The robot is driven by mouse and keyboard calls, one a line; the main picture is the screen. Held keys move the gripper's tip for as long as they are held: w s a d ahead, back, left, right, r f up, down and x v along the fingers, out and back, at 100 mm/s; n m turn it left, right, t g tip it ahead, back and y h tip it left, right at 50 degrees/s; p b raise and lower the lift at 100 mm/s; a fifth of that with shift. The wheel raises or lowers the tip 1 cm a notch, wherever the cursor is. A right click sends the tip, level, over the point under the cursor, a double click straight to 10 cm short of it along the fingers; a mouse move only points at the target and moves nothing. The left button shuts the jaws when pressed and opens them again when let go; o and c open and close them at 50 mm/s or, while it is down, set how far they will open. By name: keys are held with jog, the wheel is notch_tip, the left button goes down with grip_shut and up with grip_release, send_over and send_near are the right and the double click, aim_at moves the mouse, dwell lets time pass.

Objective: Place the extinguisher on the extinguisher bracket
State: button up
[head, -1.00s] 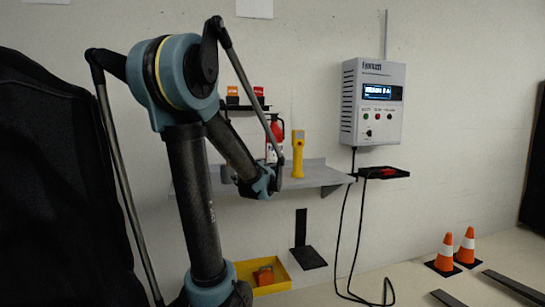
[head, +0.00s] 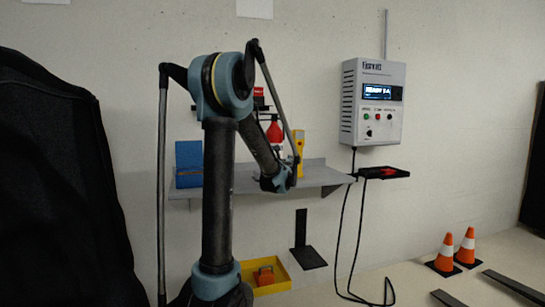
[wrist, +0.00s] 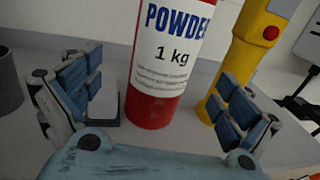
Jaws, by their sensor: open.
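The red extinguisher (head: 274,132) stands on the grey wall shelf, partly hidden behind my arm in the head view. In the wrist view the extinguisher (wrist: 165,65) is upright, with a white "POWDER 1 kg" label; its top is out of frame. My gripper (wrist: 158,100) is open, one blue-padded finger to the left of the extinguisher and the other to its right, with gaps showing. A black upright plate with a flat foot (head: 302,240), which looks like the extinguisher bracket, is below the shelf and empty.
A yellow device (wrist: 245,55) stands close beside my right finger. A blue item (head: 188,160) is on the left of the shelf (head: 325,176). A yellow tray (head: 285,283) lies below. Cables hang from a wall box (head: 372,105). Orange cones (head: 443,255) stand at right.

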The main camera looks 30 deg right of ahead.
aim_at(275, 136)
jog(key=x, duration=0.8)
jog(key=shift+d, duration=0.25)
jog(key=c, duration=2.2)
jog(key=shift+r, duration=0.1)
notch_tip(275, 136, up, 10)
